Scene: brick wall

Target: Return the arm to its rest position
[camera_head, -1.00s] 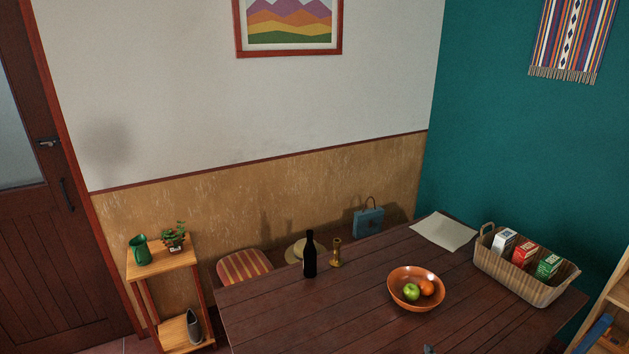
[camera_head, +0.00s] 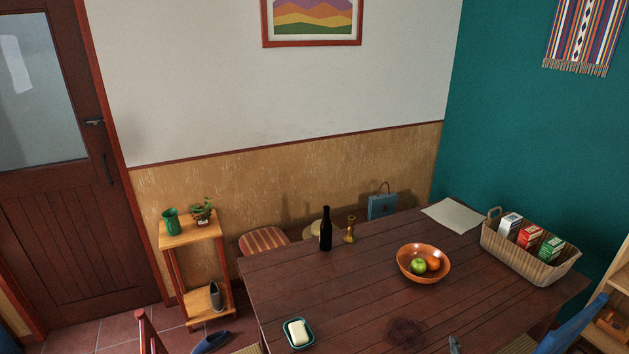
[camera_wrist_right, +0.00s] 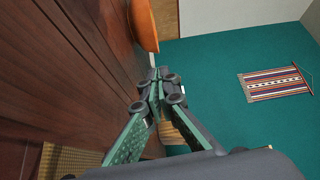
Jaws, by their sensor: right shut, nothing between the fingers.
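My right gripper (camera_head: 455,344) shows only as a small grey tip at the bottom edge of the head view, over the near part of the dark wooden table (camera_head: 290,285). In the right wrist view the same gripper (camera_wrist_right: 158,82) has its green-padded fingers meeting at the tips, with nothing between them. The table's planks are to its left there, and an orange bowl (camera_wrist_right: 142,25) is beyond the fingertips. My left gripper is in neither view.
On the table are an orange bowl (camera_head: 409,274) with fruit, a dark bottle (camera_head: 326,232), a brass candlestick (camera_head: 350,232), a butter dish (camera_head: 311,333) and a basket (camera_head: 526,269) of boxes. A blue chair (camera_head: 572,328) stands at the lower right.

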